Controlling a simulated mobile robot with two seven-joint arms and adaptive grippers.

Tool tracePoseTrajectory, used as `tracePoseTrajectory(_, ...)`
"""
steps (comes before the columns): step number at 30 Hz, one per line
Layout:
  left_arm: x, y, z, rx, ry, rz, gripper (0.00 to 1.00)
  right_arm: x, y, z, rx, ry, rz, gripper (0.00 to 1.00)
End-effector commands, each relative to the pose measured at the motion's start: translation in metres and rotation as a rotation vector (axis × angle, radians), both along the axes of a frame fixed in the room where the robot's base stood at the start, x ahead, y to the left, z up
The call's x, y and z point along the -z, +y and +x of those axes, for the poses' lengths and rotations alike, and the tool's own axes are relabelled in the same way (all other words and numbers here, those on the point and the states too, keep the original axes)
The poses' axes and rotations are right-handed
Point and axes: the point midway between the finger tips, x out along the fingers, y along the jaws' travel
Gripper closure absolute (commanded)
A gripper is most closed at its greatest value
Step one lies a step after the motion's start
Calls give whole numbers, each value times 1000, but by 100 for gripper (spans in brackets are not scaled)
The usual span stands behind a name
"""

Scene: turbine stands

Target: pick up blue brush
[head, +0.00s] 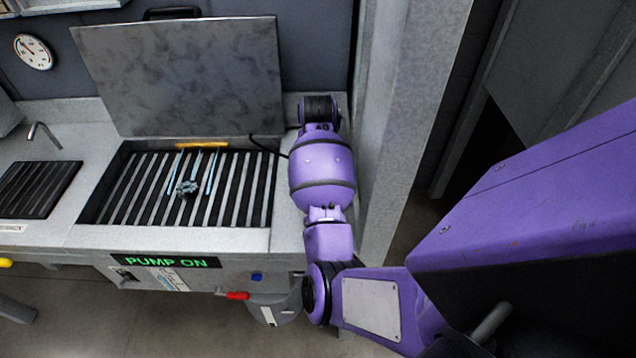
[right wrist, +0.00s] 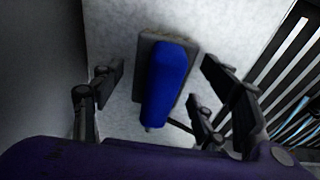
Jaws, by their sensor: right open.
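The blue brush (right wrist: 166,82) shows in the right wrist view, with a long blue body on a dark grey block-like part, against the pale speckled counter. My right gripper (right wrist: 165,72) is open, with one finger on each side of the brush and visible space between them and it. I cannot tell how far above the brush the fingers are. In the head view my purple right arm reaches over the counter right of the sink, and its dark end hides the brush. My left gripper is not in view.
A slatted sink (head: 143,190) holds a small teal turbine-like part (head: 187,187). A raised grey lid (head: 185,75) stands behind it. A grey post (head: 412,110) rises close right of my arm. A "PUMP ON" display (head: 165,261) is on the front. A thin dark cord (head: 265,147) runs near the arm.

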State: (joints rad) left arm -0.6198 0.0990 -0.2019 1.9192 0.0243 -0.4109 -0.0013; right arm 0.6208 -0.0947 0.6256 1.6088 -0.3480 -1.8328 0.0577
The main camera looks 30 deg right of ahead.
Motion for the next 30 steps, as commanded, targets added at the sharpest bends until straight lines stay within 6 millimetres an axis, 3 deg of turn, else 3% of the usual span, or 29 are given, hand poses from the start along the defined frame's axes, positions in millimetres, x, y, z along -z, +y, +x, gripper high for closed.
tracePoseTrajectory(30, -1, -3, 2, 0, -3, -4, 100, 6, 0, 0, 0, 0, 0, 34)
